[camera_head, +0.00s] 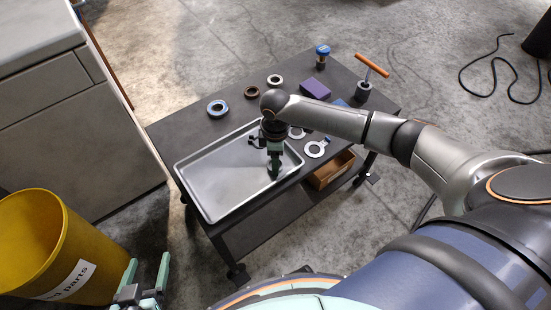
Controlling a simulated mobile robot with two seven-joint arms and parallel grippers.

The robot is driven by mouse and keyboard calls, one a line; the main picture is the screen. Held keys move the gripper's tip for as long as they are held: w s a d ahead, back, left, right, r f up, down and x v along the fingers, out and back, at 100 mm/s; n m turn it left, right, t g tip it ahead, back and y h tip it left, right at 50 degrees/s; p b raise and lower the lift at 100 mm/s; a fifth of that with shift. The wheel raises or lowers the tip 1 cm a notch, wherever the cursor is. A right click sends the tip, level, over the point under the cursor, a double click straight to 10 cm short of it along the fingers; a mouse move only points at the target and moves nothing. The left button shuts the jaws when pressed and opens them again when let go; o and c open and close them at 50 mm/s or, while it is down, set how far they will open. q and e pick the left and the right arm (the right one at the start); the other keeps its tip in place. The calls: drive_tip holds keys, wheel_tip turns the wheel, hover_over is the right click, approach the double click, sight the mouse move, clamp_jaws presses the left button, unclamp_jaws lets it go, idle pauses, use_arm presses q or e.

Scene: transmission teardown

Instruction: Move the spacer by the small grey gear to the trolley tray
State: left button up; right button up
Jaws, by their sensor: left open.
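The trolley tray (205,195) is a shallow grey metal tray on the left part of the dark trolley top, and its visible floor looks bare. Several ring-shaped parts lie behind and right of it: a small grey ring (275,77), a pale flat ring (315,154), and another partly hidden by my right arm. I cannot tell which is the spacer or the small grey gear. My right gripper (275,172) points down over the tray's right side; its jaws are edge-on, and anything between them is hidden. My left gripper (148,268) is open and empty at the lower left, away from the trolley.
A blue-rimmed ring (217,109), a brown ring (252,92), a purple block (315,90), a blue-topped part (322,56) and an orange-handled tool (372,66) stand on the trolley. A yellow bin (32,240) is at left, beside a grey cabinet (75,120).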

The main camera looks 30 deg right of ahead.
drive_tip(key=o, duration=1.4)
drive_tip(key=shift+o, duration=0.2)
